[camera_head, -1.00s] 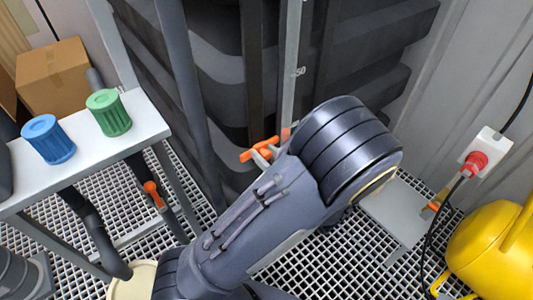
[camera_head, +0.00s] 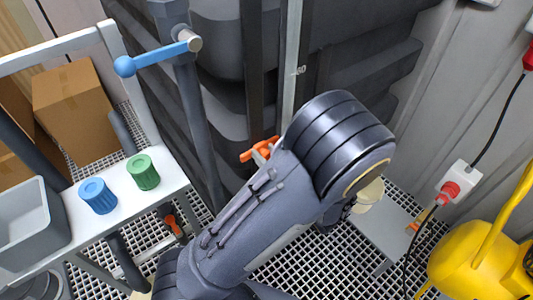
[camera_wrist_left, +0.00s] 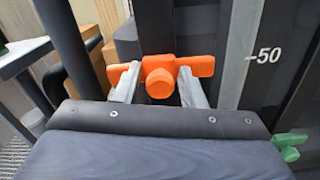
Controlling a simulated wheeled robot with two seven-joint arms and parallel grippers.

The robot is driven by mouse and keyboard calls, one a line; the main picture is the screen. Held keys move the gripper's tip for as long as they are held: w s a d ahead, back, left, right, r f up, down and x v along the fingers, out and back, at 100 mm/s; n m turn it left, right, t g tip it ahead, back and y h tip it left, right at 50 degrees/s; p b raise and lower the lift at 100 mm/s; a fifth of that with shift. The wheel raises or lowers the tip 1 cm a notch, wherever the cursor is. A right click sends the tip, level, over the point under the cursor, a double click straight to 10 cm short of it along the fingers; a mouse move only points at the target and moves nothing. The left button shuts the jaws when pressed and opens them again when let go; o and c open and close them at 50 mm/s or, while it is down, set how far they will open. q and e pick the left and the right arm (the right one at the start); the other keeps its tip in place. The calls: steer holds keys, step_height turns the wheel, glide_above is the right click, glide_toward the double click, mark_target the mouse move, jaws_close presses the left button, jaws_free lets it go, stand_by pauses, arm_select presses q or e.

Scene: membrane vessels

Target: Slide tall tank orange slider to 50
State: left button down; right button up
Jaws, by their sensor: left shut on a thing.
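The orange slider (camera_head: 262,149) is on the dark tank, partly hidden by my left arm in the head view. In the left wrist view the orange slider (camera_wrist_left: 160,78) has a round knob and side wings. The fingers of my left gripper (camera_wrist_left: 159,92) are closed around its middle. A pale vertical scale strip (camera_wrist_left: 239,55) stands right of it, with a "50" mark (camera_wrist_left: 266,56). The knob appears slightly below that mark in this view. In the head view the "50" (camera_head: 301,70) is above the slider. My right gripper is out of view.
A white shelf (camera_head: 116,222) at the left holds a blue cap (camera_head: 97,196), a green cap (camera_head: 143,173) and a grey bin (camera_head: 31,222). A blue handle (camera_head: 160,55) juts out at upper left. A yellow container (camera_head: 475,250) stands at the right. A green part (camera_wrist_left: 290,146) shows at lower right.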

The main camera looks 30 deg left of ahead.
arm_select(q)
steer(key=c, duration=1.2)
jaws_free()
steer(key=shift+d, duration=0.15)
steer(key=b+v, duration=0.1)
steer(key=v, duration=0.6)
steer(key=shift+s+d, duration=0.15)
steer(key=shift+d, duration=0.2)
